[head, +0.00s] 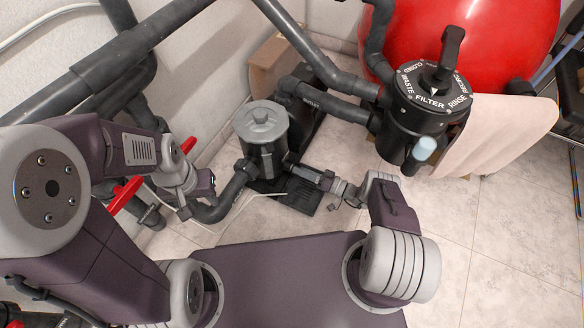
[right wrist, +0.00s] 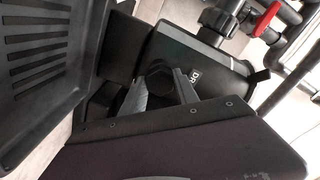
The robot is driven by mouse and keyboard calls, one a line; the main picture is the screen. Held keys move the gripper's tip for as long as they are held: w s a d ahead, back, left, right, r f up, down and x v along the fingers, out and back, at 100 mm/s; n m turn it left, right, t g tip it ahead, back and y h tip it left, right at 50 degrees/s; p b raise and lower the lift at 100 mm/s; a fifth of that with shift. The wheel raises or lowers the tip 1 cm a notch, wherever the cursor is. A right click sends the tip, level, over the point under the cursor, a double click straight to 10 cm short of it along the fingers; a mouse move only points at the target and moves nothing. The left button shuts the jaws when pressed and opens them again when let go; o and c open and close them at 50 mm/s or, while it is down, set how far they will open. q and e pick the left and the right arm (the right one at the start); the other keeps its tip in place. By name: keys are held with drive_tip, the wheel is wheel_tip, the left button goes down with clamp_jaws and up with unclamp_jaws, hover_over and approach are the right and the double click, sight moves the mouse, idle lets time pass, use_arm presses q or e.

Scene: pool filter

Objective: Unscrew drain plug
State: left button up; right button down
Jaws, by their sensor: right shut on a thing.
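The grey pump (head: 262,158) with its round lid stands on the floor in the middle of the head view. My right gripper (head: 296,168) reaches its lower right side. In the right wrist view my right gripper (right wrist: 163,88) is shut on the dark drain plug (right wrist: 156,76), beside a partly hidden label starting "DR" on the pump body (right wrist: 180,52). The plug is hidden in the head view. My left gripper (head: 198,197) is left of the pump, near the dark pipe; its finger gap is unclear.
A red tank (head: 480,40) and a black filter valve (head: 425,110) stand at the right, with a pale cloth (head: 490,135) beside them. Red valve handles (head: 125,195) and dark pipes crowd the left. Tiled floor (head: 450,225) is clear at lower right.

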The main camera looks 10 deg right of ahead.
drive_tip(key=shift+s+d, duration=0.4)
drive_tip(key=shift+d, duration=0.15)
drive_tip(key=shift+d, duration=0.1)
drive_tip(key=v, duration=0.3)
drive_tip(key=shift+s+d, duration=0.25)
drive_tip(key=shift+d, duration=0.05)
